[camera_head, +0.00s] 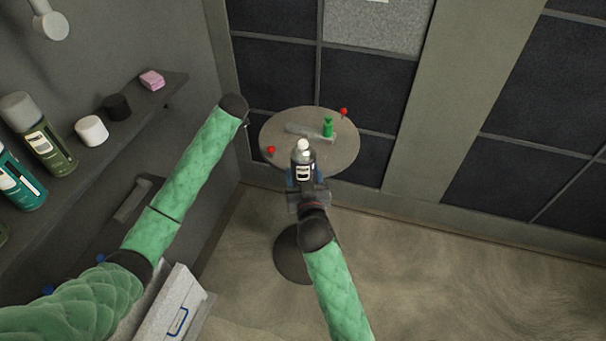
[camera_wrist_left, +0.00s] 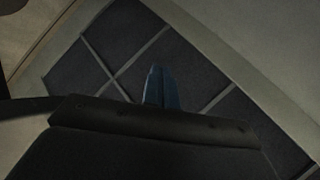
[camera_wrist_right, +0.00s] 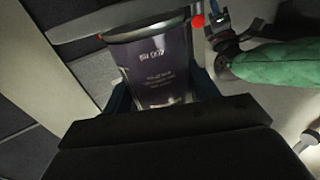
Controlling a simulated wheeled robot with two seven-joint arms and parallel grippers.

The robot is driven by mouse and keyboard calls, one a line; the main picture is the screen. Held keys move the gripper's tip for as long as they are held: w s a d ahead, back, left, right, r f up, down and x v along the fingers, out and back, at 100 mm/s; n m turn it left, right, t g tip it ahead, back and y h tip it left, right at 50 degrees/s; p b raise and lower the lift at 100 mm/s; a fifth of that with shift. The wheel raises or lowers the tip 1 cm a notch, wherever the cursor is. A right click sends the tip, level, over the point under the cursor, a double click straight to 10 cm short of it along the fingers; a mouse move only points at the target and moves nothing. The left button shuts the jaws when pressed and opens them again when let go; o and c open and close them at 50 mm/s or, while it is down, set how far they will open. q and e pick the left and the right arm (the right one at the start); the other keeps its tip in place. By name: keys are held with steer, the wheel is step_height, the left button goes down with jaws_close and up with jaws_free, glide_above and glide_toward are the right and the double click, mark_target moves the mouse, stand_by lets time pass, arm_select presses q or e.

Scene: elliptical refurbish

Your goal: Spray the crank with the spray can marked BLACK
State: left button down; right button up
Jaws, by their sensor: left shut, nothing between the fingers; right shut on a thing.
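The crank (camera_head: 308,130), a pale grey bar with a green upright handle (camera_head: 328,127), lies on a round table. My right gripper (camera_head: 305,178) is shut around a dark spray can (camera_head: 303,165) with a white label and pale top, held upright in front of the table's near edge. The can also fills the middle of the right wrist view (camera_wrist_right: 155,70); I cannot read its label as BLACK. My left gripper is shut and empty, its blue fingers (camera_wrist_left: 160,88) together in the left wrist view. In the head view its fingers are hidden behind my left wrist, left of the table.
The round table (camera_head: 345,155) has two red knobs (camera_head: 343,112) (camera_head: 270,149) at its edge. A wall shelf (camera_head: 65,185) at left holds an olive can (camera_head: 40,140), a teal can (camera_head: 17,180), a white piece, a black piece and a pink block (camera_head: 152,80). Floor at right is clear.

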arm_select(q)
steer(key=d+r+m+g+h, duration=0.1)
steer(key=d+r+h, duration=0.3)
steer(key=d+r, duration=1.15)
step_height(320, 180, up, 9)
steer(key=m+g+y, duration=0.2)
steer(key=m+g, duration=0.7)
glide_above(303, 142)
steer(key=shift+f, duration=3.1)
steer(key=shift+f, duration=1.15)
steer(key=shift+r, duration=2.55)
